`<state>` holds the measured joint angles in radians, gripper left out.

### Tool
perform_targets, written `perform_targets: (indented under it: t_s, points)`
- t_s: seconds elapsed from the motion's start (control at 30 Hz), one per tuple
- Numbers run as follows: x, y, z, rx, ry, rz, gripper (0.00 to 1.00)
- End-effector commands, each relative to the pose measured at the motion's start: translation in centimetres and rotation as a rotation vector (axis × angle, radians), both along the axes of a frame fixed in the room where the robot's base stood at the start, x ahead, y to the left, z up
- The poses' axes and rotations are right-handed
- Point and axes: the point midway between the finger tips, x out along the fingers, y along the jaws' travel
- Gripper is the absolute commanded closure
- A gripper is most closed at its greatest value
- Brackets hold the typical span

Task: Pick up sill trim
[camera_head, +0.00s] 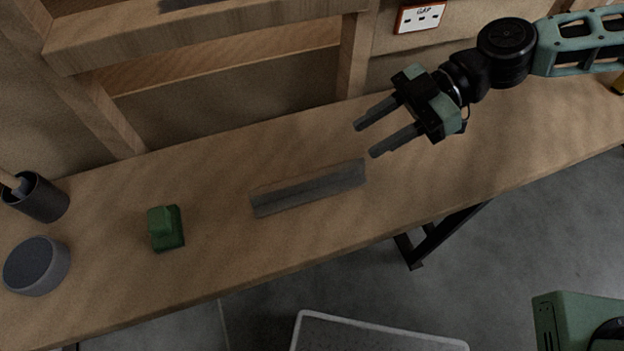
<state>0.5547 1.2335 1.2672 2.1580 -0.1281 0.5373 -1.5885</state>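The sill trim (308,188) appears as a long, narrow grey strip lying flat on the wooden bench. It runs slantwise, with its right end farther back than its left end. My gripper (364,140) is up and to the right of the strip, close to its right end in the picture. Its two dark fingers point left and are spread apart. Nothing is between them, and they do not touch the strip. How high the gripper is above the bench is hard to tell.
A small green block-like object (166,228) sits left of the strip. A grey round speaker-like object (37,266) and a dark cup (41,197) stand at the far left. A wooden frame (205,36) rises behind the bench (230,260). Bench space around the strip is clear.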

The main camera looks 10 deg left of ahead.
Motion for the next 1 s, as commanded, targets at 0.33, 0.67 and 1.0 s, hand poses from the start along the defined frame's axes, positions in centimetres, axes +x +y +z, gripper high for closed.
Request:
perform_targets:
  t_s: [0.33, 0.67, 1.0]
  points:
    - [-2.8, 4.4, -2.9, -0.001, 0.002, 0.001, 0.60]
    - [-4.2, 6.5, -5.0, -0.002, 0.004, 0.002, 0.60]
    - [-5.3, 8.4, -6.4, -0.002, 0.002, -0.001, 0.60]
